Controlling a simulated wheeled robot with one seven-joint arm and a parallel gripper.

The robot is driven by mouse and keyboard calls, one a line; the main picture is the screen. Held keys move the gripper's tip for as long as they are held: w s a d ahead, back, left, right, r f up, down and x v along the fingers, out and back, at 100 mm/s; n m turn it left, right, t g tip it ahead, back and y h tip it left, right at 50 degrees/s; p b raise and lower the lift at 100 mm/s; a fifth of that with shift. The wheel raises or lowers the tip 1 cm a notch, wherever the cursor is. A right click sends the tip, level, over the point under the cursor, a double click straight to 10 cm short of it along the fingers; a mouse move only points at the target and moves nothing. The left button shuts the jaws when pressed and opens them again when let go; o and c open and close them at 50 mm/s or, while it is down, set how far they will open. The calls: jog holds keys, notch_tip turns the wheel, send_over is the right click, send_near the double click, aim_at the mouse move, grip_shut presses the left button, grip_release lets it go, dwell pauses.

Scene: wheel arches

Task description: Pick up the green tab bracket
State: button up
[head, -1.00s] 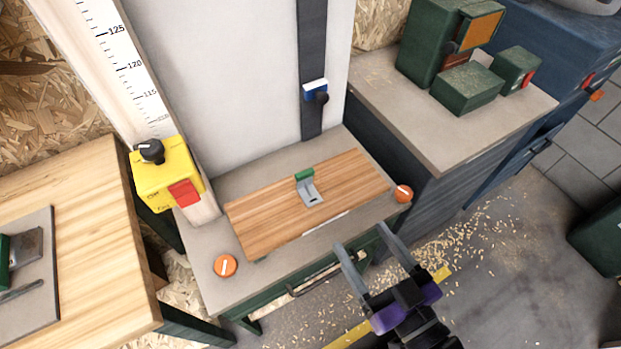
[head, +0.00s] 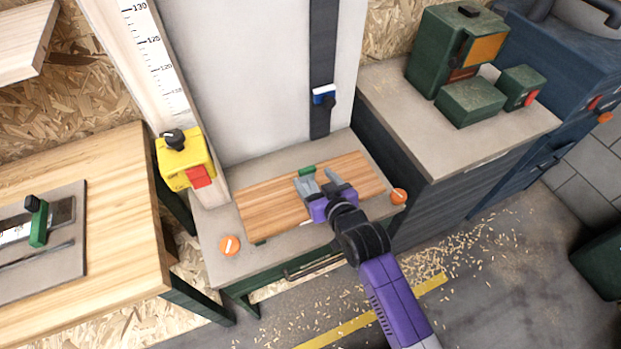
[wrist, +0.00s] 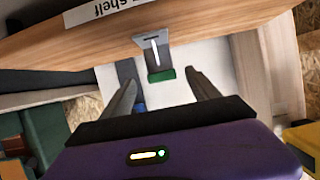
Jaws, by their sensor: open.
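The green tab bracket lies on a wooden board (head: 268,207). Its green tab (head: 307,170) shows at the board's back edge in the head view, and its grey metal plate is mostly hidden by my gripper (head: 315,178). In the wrist view the slotted metal plate (wrist: 152,47) and green tab (wrist: 161,75) lie ahead, between the lines of my two fingers. My gripper is open and empty, its fingers pointing toward the bracket. I cannot tell the exact gap to it.
Orange knobs (head: 230,246) (head: 398,196) flank the board. A yellow box with a red switch (head: 185,160) stands at its left, and a tall white panel (head: 262,80) rises behind. Green machine boxes (head: 470,102) stand on the right bench. A left bench (head: 110,170) holds tools.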

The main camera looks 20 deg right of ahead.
aim_at(308, 172)
jog(key=shift+p+x, duration=0.55)
jog(key=shift+x, duration=3)
jog(key=shift+w+a+r, duration=0.1)
jog(key=shift+r, duration=0.1)
jog(key=c, duration=1.5)
